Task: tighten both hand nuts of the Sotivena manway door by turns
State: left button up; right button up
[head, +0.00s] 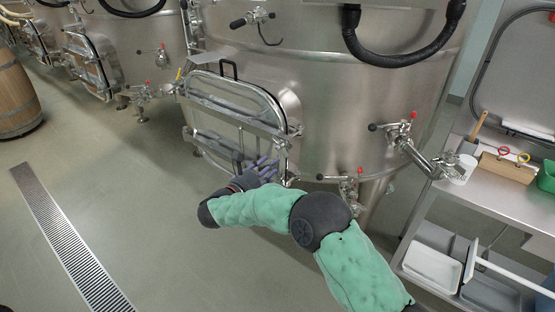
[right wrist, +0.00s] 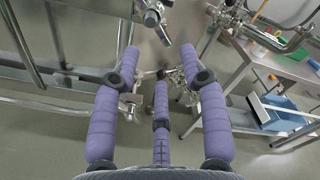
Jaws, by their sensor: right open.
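The manway door (head: 232,98) is a rectangular steel door with a black handle on top, closed against the front of the large vat (head: 335,100). A steel fitting (head: 294,130) shows at its right edge; I cannot tell for sure whether it is a hand nut. My right gripper (head: 262,168) is in front of the door's lower right part. In the right wrist view its purple fingers (right wrist: 160,68) are spread and empty. A ribbed metal fitting (right wrist: 151,18), possibly a hand nut, lies beyond the fingertips, apart from them. My left gripper is out of view.
Valves with red knobs (head: 400,128) stick out of the vat to the right. A steel bench (head: 500,200) with trays stands at the right. A barrel (head: 14,95) stands at the far left. The floor around the drain grate (head: 68,240) is clear.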

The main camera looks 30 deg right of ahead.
jog(key=v, duration=0.5)
dwell(0.4)
jog(key=w+a+f+n+t+y+p, duration=0.1)
jog(key=w+a+f+n+t+y, duration=0.2)
jog(key=f+n, duration=0.35)
jog(key=w+f+n+t+y+p, duration=0.2)
jog(key=w+f+n+y, duration=0.15)
jog(key=f+n, duration=0.35)
jog(key=s+a+f+n+g+y+p, duration=0.1)
jog(key=s+a+f+n+y, duration=0.3)
jog(key=f+n+y, duration=0.35)
jog(key=s+a+f+n+g+y+p, duration=0.1)
jog(key=s+a+f+n+g+y, duration=0.2)
jog(key=s+f+n, duration=0.4)
jog(key=s+a+f+n+g+y, duration=0.1)
jog(key=s+a+f+n+g, duration=0.1)
jog(key=s, duration=0.6)
jog(key=s+a+f+n+g+y+p, duration=0.1)
jog(key=s+a+f+n+g, duration=0.2)
jog(key=s, duration=0.4)
jog(key=s+a+f+n+g+y+p, duration=0.1)
jog(key=s+a+f+n+g, duration=0.1)
jog(key=s, duration=0.6)
jog(key=shift+s+a+n+g+y, duration=0.35)
jog(key=shift+a+n, duration=0.5)
jog(key=shift+n, duration=0.35)
